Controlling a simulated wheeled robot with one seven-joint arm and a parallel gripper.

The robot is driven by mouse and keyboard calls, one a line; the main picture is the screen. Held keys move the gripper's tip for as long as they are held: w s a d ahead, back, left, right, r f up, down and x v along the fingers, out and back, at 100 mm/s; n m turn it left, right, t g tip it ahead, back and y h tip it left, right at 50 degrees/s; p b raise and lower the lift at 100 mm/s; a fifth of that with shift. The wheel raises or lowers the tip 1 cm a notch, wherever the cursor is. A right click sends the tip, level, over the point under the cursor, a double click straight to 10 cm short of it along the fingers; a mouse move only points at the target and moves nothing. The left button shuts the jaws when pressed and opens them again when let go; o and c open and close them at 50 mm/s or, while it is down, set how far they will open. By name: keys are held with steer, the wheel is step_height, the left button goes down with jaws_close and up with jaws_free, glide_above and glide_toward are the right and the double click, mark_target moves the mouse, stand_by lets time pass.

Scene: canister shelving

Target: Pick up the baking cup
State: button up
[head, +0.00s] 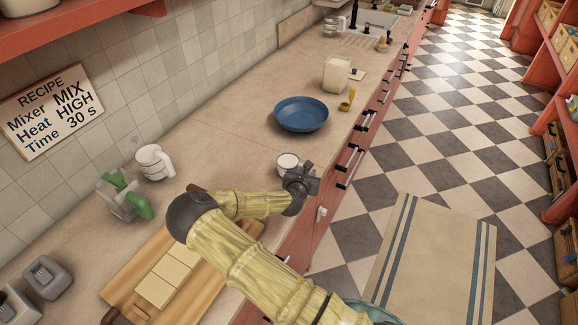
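A small white cup (287,161), which looks like the baking cup, stands on the counter near its front edge. Its lower part is partly hidden by my gripper. My gripper (303,178) is at the end of my arm, close beside the cup on its near right side in the picture. The fingers are dark and small in this view, so I cannot tell whether they are open or shut, or whether they touch the cup.
A blue bowl (301,113) sits beyond the cup, with a white container (336,74) and yellow scoop (346,102) farther back. Drawer handles (349,166) protrude in front.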

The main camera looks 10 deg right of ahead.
steer(key=shift+c, duration=0.5)
jaws_close()
steer(key=shift+w+r, duration=0.1)
step_height(320, 180, up, 10)
steer(key=shift+f+b, duration=0.1)
steer(key=shift+b, duration=0.95)
